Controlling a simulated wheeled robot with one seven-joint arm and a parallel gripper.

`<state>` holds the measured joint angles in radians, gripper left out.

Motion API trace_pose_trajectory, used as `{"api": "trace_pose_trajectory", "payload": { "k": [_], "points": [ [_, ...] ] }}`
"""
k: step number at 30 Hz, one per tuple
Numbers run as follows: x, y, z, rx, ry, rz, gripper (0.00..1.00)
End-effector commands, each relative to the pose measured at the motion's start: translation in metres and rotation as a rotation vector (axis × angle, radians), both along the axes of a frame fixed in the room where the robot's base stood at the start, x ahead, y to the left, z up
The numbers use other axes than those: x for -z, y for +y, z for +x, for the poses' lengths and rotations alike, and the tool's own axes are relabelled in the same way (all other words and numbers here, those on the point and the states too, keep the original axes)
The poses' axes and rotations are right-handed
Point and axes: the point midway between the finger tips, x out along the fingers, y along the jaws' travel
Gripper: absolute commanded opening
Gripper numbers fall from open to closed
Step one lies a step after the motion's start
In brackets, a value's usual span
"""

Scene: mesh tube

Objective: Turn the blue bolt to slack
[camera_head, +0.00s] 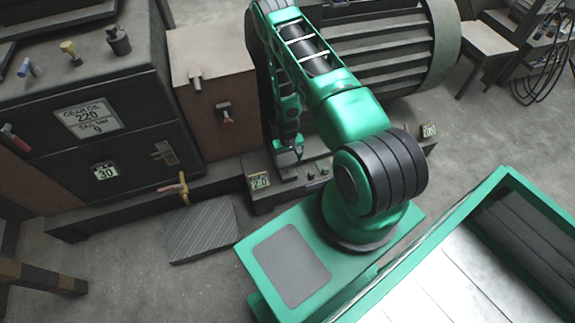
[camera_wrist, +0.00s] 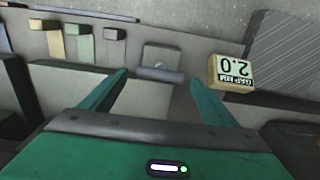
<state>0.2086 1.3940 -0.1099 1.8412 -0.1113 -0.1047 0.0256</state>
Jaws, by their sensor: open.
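A grey-blue bar (camera_wrist: 160,74), which looks like the blue bolt, lies crosswise on a square pale plate in the wrist view. My gripper (camera_wrist: 160,79) is open and empty, with one green finger toward each end of the bar. The bar is apart from both fingers in the picture; the depth between them is hard to tell. In the head view my gripper (camera_head: 288,158) hangs low over the dark ledge, and a small bluish part (camera_head: 298,140) shows beside it.
A "GAP MM 2.0" label block (camera_wrist: 230,72) stands right of the bar. Several small coloured levers (camera_wrist: 80,42) stand at left. In the head view, a dark cabinet (camera_head: 90,120) with knobs and a brown box (camera_head: 215,90) stand left of my arm. A striped plate (camera_head: 200,232) lies in front.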

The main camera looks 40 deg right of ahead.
Motion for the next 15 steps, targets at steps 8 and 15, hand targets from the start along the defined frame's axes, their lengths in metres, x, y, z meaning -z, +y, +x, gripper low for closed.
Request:
{"api": "trace_pose_trajectory", "payload": {
  "k": [8, 15],
  "points": [
    [-0.046, 0.0, 0.001, 0.0, -0.001, 0.0, 0.81],
    [-0.063, 0.0, 0.0, 0.0, 0.001, 0.0, 0.81]
  ]
}}
